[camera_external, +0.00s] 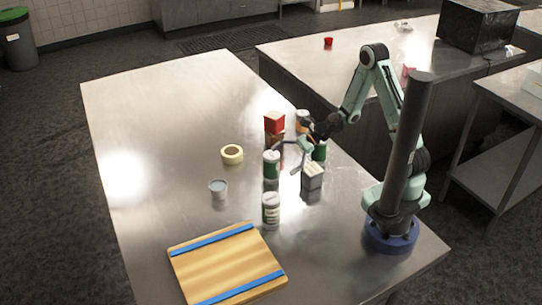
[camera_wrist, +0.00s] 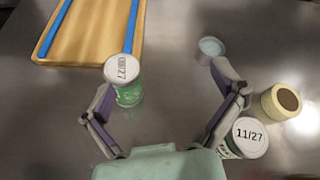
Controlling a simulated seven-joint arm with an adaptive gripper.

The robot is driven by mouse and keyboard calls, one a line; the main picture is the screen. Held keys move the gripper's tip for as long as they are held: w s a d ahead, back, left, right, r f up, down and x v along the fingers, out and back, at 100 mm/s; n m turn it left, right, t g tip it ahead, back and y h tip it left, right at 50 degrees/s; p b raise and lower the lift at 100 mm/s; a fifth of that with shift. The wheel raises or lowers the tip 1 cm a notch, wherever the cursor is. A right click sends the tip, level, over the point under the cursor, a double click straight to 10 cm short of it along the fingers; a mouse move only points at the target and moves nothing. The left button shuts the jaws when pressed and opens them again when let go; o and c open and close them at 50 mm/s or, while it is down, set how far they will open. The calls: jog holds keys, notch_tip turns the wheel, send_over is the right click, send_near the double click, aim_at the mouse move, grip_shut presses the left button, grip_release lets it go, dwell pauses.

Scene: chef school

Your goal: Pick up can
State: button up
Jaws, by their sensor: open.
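One can (camera_external: 271,209) with a white lid and a label stands nearest the cutting board. It also shows in the wrist view, with "08/27" on its lid (camera_wrist: 122,72), just beside my left finger. A second green and white can (camera_external: 271,165) stands farther back. In the wrist view its lid reads "11/27" (camera_wrist: 249,138), and my right finger partly covers its side. My gripper (camera_wrist: 163,82) is open, with bare tabletop between the fingers. In the external view my gripper (camera_external: 289,156) is above the table, behind the cans. Whether either finger touches a can is unclear.
A tape roll (camera_external: 231,155), a small cup (camera_external: 218,188) and a wooden board (camera_external: 225,264) with blue strips lie on the steel table. A grey box (camera_external: 312,178), red box (camera_external: 274,122) and green container (camera_external: 320,152) crowd my gripper. The table's left side is clear.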

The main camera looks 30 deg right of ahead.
aim_at(263, 211)
jog(key=s+f, duration=0.1)
jog(key=f, duration=0.1)
jog(key=s+f+m+g, duration=0.1)
jog(key=s+f, duration=0.1)
jog(key=f, duration=0.1)
jog(key=s+f+m, duration=0.1)
jog(key=f, duration=0.2)
jog(key=shift+s+a+g+y, duration=0.25)
jog(key=shift+a+g+y, duration=0.05)
jog(key=shift+g+y, duration=0.1)
jog(key=x, duration=0.6)
jog(key=shift+a+f, duration=0.2)
jog(key=shift+a, duration=0.05)
jog(key=c, duration=1.3)
